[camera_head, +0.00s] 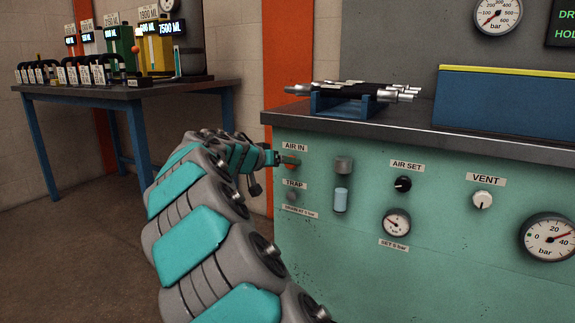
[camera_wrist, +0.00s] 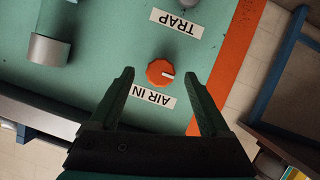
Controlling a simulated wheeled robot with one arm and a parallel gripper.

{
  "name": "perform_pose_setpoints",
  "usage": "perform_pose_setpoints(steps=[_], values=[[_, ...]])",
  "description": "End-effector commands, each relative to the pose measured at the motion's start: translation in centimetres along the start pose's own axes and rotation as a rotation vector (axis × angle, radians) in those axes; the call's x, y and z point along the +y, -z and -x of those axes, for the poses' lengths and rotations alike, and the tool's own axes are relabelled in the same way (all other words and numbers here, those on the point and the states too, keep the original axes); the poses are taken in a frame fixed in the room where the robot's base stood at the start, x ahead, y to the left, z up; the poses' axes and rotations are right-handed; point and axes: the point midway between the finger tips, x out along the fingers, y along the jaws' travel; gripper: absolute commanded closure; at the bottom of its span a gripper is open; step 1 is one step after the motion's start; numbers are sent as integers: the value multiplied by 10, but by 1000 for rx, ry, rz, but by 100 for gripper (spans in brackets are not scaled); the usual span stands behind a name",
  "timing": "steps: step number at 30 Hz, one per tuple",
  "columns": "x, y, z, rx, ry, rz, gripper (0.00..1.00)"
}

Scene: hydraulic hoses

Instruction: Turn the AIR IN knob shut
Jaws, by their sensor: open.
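The orange-red AIR IN knob (camera_wrist: 159,73) is round, with a white pointer mark that points right in the wrist view. The AIR IN label (camera_wrist: 152,97) is beside it, upside down in that view. My gripper (camera_wrist: 158,76) is open, with one finger on each side of the knob in the picture; I cannot tell whether either touches it. In the head view my gripper (camera_head: 275,158) reaches the upper left of the green panel, and the knob (camera_head: 291,163) shows partly, just below its label (camera_head: 293,147).
The TRAP label (camera_head: 293,184) and a small grey knob (camera_head: 292,196) are below. A sight glass (camera_head: 341,199), the AIR SET knob (camera_head: 403,184), the VENT knob (camera_head: 482,199) and gauges are farther right. The bench top (camera_head: 440,130) overhangs the panel. An orange post (camera_head: 287,60) stands behind.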

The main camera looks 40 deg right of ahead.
Motion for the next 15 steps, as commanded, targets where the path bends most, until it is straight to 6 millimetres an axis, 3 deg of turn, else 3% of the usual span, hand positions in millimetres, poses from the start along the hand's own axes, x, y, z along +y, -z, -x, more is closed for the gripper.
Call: perform_pose_setpoints(steps=[6, 13, 15], values=[[-1, 0, -23, -1, 1, 1, 19], [-1, 0, -24, 0, 2, 1, 19], [-1, 0, -24, 0, 2, 1, 26]])
